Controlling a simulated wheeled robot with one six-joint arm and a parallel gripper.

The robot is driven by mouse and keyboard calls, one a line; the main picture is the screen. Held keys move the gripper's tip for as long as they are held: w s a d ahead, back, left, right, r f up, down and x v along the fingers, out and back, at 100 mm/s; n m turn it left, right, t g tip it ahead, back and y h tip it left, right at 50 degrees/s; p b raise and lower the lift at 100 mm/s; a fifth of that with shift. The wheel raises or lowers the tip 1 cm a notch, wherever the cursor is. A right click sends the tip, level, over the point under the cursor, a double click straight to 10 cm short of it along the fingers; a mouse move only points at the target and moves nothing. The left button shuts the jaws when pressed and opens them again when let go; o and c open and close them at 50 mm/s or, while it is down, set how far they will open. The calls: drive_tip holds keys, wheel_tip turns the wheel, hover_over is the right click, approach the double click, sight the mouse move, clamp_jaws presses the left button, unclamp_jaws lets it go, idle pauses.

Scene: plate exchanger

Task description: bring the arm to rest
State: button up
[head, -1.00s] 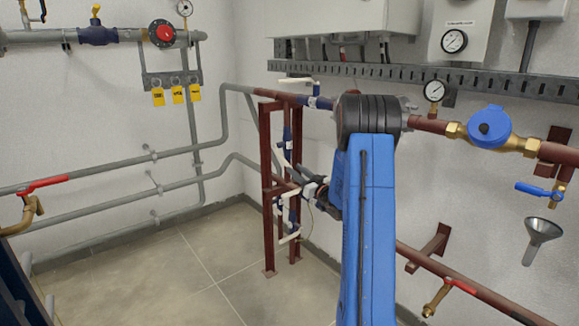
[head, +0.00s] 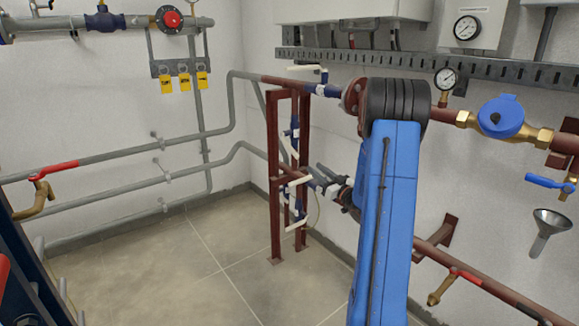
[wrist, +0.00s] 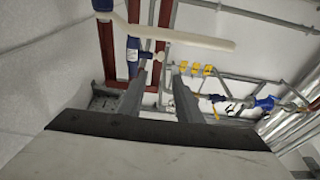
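My blue arm (head: 391,215) rises from the bottom of the head view to a black ribbed elbow joint. My gripper (head: 322,170) shows partly left of the arm, close to the red-brown pipe stand in the picture. In the wrist view my gripper (wrist: 163,78) has its two grey fingers apart, with nothing between them. A white valve lever (wrist: 185,34) and a blue valve body (wrist: 132,57) appear beyond the fingertips. I cannot tell how far the fingers are from them.
The red-brown stand (head: 273,180) carries white-handled valves. Yellow tags (head: 184,82) hang on the back wall. A blue meter (head: 500,116), a gauge (head: 446,78) and a funnel (head: 549,228) are at the right. Bare tiled floor (head: 165,265) lies left of the stand.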

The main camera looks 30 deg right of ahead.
drive_tip(key=s+a+r+m+g+h, duration=0.1)
drive_tip(key=s+a+r+g+h, duration=0.2)
drive_tip(key=a, duration=0.5)
drive_tip(key=s+a+r+m+g+h, duration=0.1)
drive_tip(key=s+a+r+g+h, duration=0.1)
drive_tip(key=a+r+g, duration=0.45)
drive_tip(key=s+a+f+g+y, duration=0.1)
drive_tip(key=s+a+f+g, duration=0.1)
drive_tip(key=s+a, duration=0.5)
drive_tip(key=s+a+f+g+y, duration=0.1)
drive_tip(key=s+a, duration=0.7)
drive_tip(key=s, duration=0.9)
drive_tip(key=s+a+f+n+g+y, duration=0.1)
drive_tip(key=s+a+f+g, duration=0.2)
drive_tip(key=s+a, duration=0.5)
drive_tip(key=s+f, duration=0.1)
drive_tip(key=s, duration=0.3)
drive_tip(key=shift+a+f+y, duration=0.2)
drive_tip(key=shift+f+y, duration=0.05)
drive_tip(key=shift+y, duration=0.05)
drive_tip(key=shift+w, duration=0.1)
